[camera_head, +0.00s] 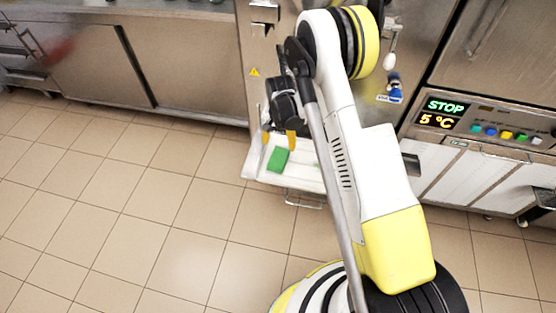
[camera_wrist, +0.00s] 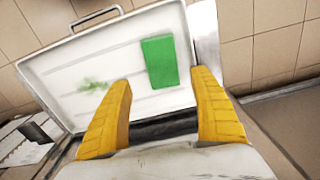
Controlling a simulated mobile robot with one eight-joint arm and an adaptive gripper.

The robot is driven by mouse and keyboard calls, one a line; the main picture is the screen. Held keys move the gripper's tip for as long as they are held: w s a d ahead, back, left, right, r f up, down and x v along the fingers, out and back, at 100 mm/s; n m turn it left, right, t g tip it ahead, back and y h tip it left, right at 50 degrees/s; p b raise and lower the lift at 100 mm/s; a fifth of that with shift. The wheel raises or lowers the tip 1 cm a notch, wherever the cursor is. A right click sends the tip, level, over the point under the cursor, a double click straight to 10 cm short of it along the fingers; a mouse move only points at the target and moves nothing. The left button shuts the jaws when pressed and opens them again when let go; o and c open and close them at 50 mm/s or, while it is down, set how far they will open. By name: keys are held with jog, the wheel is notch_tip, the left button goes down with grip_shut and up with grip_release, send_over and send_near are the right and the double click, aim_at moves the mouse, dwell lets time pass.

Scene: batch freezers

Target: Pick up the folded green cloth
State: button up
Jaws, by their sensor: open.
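The folded green cloth (camera_head: 278,160) lies flat on a white tray (camera_head: 307,181) at the front of the steel machine. In the wrist view the cloth (camera_wrist: 160,61) is a bright green rectangle on the tray (camera_wrist: 60,80), right of its middle. My gripper (camera_head: 279,139) has yellow fingers and is just behind the cloth in the head view. In the wrist view my gripper (camera_wrist: 163,92) is open, with the cloth beyond the fingertips and between their lines. Nothing is between the fingers.
A green smear (camera_wrist: 95,86) marks the tray left of the cloth. The steel machine front (camera_head: 262,95) stands close behind my gripper. A control panel (camera_head: 485,125) reading STOP and 5 °C is at right. The tiled floor at left is clear.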

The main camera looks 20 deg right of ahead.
aim_at(278, 157)
notch_tip(278, 157, down, 6)
jog(key=shift+r+b, duration=0.15)
jog(key=shift+b, duration=0.95)
notch_tip(278, 157, down, 5)
jog(key=b, duration=0.3)
jog(key=shift+w+a+r, duration=0.1)
jog(key=shift+w, duration=0.05)
jog(key=shift+r, duration=0.1)
jog(key=shift+c, duration=0.2)
jog(key=c, duration=0.9)
